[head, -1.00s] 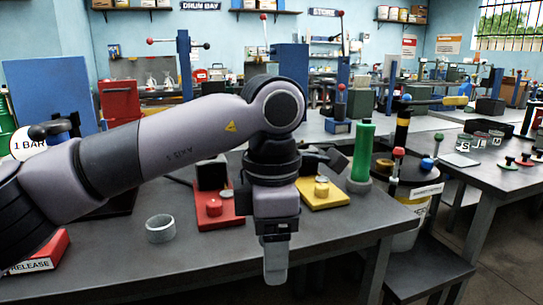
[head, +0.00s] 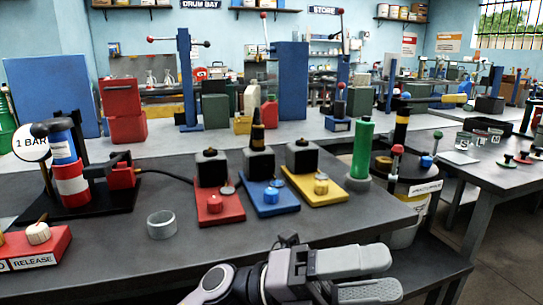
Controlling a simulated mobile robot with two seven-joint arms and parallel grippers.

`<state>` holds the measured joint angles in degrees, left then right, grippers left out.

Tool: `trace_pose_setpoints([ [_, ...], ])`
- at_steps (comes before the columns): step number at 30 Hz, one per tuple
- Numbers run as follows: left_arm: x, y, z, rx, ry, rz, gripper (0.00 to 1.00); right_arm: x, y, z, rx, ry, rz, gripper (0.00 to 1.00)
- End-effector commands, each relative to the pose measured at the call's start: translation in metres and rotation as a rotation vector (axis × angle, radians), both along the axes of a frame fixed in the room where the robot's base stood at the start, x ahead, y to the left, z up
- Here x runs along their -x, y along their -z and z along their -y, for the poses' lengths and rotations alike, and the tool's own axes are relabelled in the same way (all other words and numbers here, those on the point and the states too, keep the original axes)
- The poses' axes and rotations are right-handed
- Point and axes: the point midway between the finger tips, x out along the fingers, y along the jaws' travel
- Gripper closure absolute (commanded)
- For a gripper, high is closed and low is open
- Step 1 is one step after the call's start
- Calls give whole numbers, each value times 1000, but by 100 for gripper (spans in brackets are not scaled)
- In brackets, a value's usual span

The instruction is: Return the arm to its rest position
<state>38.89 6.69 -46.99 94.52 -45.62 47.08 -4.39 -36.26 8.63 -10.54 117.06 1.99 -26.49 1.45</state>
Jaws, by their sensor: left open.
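My left gripper (head: 368,276) is low at the bottom centre of the head view, in front of the bench's front edge. Its two grey fingers point right and are apart, with nothing seen between them. My left arm runs out of the picture at the bottom. My right gripper is not in view. The grey bench (head: 290,225) behind the gripper carries red (head: 218,208), blue (head: 270,197) and yellow (head: 318,187) bases with black blocks. A dark bottle-like piece (head: 257,135) stands on the blue base's block.
An empty grey ring or cup (head: 161,225) stands near the bench's front. A pump-like unit (head: 72,180) and a red release box (head: 35,247) are at left. A green cylinder (head: 362,150) and a drum (head: 405,190) stand at right. The bench's front middle is clear.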

Motion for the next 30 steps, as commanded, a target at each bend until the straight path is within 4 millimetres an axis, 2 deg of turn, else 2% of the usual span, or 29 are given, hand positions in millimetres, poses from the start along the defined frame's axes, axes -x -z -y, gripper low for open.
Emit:
trace_pose_setpoints([
  [5, -41, 18, -37, 166, -182, -383, 35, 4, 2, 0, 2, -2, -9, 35],
  [8, -63, 40, -63, 241, -287, -597, 35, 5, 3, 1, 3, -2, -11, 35],
  [12, -87, 88, -104, 325, -437, -898, 35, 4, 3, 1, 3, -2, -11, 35],
  [16, -95, 145, -146, 383, -576, -1179, 35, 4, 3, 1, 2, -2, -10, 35],
  [20, -85, 210, -187, 422, -715, -1457, 35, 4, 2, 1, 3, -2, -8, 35],
  [23, -65, 261, -217, 440, -821, -1664, 35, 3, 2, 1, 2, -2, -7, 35],
  [27, -25, 321, -253, 450, -951, -1928, 35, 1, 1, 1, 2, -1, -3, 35],
  [30, 9, 356, -274, 448, -1033, -2088, 35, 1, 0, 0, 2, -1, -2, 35],
])
